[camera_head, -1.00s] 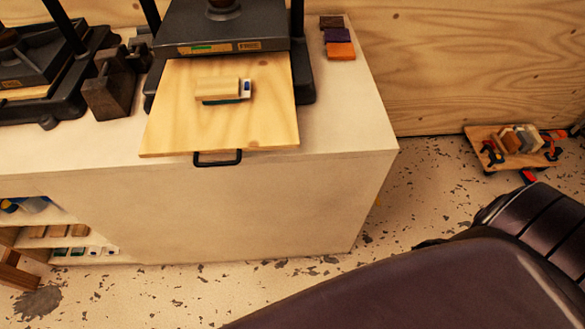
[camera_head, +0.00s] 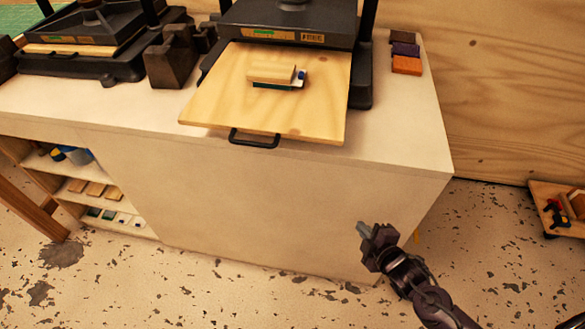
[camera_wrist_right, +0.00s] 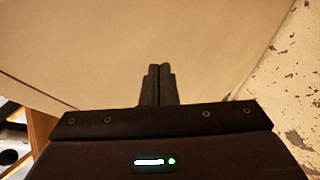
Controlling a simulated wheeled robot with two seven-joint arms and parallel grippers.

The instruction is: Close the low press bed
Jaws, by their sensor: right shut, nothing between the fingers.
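The low press bed (camera_head: 215,105) is a pale plywood board pulled out from under the dark press (camera_head: 285,22). Its front edge reaches the bench's front edge. A black handle (camera_head: 254,139) is on that front edge. A small stack of blocks or books (camera_head: 272,75) lies on the board. My right gripper (camera_head: 364,230) is in front of the bench's front panel, below and to the right of the handle, and apart from it. In the right wrist view its fingers (camera_wrist_right: 158,84) are together and empty, facing the pale panel. My left gripper is not in view.
A second press (camera_head: 80,40) and dark metal blocks (camera_head: 172,62) stand left on the bench (camera_head: 400,150). Coloured blocks (camera_head: 406,64) lie at the back right. Open shelves (camera_head: 90,185) are lower left. A low wooden dolly (camera_head: 548,190) stands on the floor at right.

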